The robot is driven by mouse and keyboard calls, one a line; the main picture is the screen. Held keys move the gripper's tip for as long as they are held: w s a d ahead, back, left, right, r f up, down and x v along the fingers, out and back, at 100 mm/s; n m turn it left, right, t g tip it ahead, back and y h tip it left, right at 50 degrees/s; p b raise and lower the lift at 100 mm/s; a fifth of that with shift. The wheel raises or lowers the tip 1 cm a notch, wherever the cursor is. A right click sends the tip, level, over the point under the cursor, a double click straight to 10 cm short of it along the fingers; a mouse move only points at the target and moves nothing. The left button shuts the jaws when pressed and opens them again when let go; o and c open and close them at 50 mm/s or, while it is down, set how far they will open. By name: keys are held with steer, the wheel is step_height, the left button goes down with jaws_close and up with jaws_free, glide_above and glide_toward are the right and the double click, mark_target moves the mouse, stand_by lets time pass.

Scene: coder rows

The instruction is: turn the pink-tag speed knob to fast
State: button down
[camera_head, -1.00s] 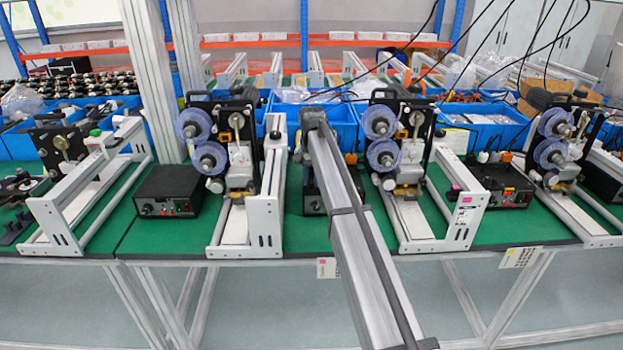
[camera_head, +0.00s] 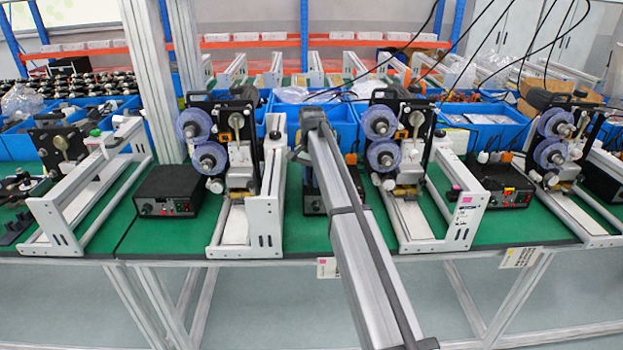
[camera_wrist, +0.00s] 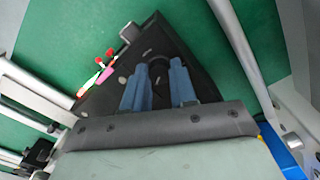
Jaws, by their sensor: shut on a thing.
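The black control box with the pink tag shows in the wrist view (camera_wrist: 203,78), with a pink tag (camera_wrist: 97,77) and red and green parts along one side. My gripper (camera_wrist: 160,72) has its blue fingers over the box face, shut on a dark round knob (camera_wrist: 154,53) that is mostly hidden between them. Its pointer and setting cannot be read.
Coder machines with blue-violet reels stand on both sides, at left (camera_head: 209,158) and right (camera_head: 383,156). Another black control box (camera_head: 168,192) sits to the left. White frame rails (camera_head: 274,190) flank the middle box. Bare green mat (camera_head: 290,235) shows in front.

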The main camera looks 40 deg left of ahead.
steer(key=c, duration=0.9)
jaws_free()
step_height(320, 180, up, 14)
steer(key=shift+d+f, duration=0.1)
steer(key=shift+f, duration=0.1)
